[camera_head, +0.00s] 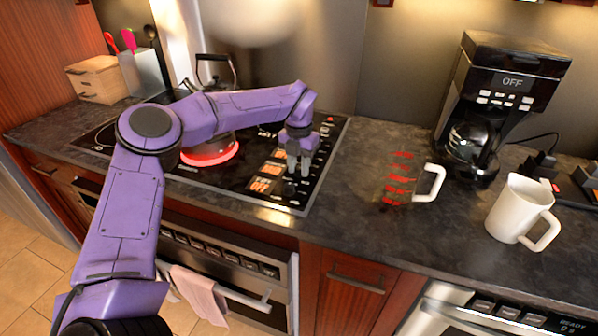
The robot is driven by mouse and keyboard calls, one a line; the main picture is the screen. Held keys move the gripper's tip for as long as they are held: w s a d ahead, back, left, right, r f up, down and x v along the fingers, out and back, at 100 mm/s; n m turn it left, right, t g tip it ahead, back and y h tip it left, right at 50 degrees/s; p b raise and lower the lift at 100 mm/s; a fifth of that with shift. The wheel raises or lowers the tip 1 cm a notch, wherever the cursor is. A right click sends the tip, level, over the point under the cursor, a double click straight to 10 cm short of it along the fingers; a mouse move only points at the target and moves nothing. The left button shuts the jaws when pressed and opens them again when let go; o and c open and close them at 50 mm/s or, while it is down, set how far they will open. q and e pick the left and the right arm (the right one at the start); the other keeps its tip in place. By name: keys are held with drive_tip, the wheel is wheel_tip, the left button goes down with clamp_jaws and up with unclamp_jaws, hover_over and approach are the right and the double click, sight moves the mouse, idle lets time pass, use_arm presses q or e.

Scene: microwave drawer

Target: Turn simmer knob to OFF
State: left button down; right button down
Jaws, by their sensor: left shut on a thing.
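The black glass cooktop (235,187) is set in the counter, with a column of knobs and small lit orange displays along its right side. The nearest display (262,185) appears to read OFF; the words on the ones behind it are too small to read. My left gripper (298,169) points down over the knob column, shut on a knob. The fingers hide most of that knob, so its label and angle cannot be told. A dark knob (290,188) shows just in front of the fingertips. One burner (211,153) glows red. My right gripper is not in view.
A kettle (215,72) stands at the back of the cooktop. To the right are a glass measuring cup (399,180) with red markings, a white pitcher (519,210) and a coffee maker (500,95). A pink towel (199,293) hangs on the oven handle below.

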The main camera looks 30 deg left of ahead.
use_arm(q)
drive_tip(key=n+b, duration=0.2)
drive_tip(key=n, duration=0.1)
drive_tip(key=f+n+b, duration=0.1)
drive_tip(key=n+b, duration=0.1)
drive_tip(key=shift+s+d+n, duration=0.1)
drive_tip(key=shift+d+n, duration=0.05)
drive_tip(key=shift+n, duration=0.25)
drive_tip(key=n+b, duration=0.4)
drive_tip(key=n, duration=0.1)
drive_tip(key=shift+b, duration=0.3)
drive_tip(key=n+b, duration=0.1)
drive_tip(key=n, duration=0.1)
drive_tip(key=n+b, duration=0.4)
drive_tip(key=shift+w+n, duration=0.25)
drive_tip(key=shift+n, duration=0.05)
drive_tip(key=n+b, duration=0.1)
drive_tip(key=n, duration=0.1)
drive_tip(key=n+b, duration=0.2)
drive_tip(key=shift+w+r+n+b, duration=0.1)
drive_tip(key=shift+r+n+b, duration=0.1)
drive_tip(key=shift+n+b, duration=0.15)
drive_tip(key=shift+r+n, duration=0.1)
drive_tip(key=shift+n, duration=0.15)
drive_tip(key=c, duration=0.8)
unclamp_jaws()
drive_tip(key=shift+r, duration=0.1)
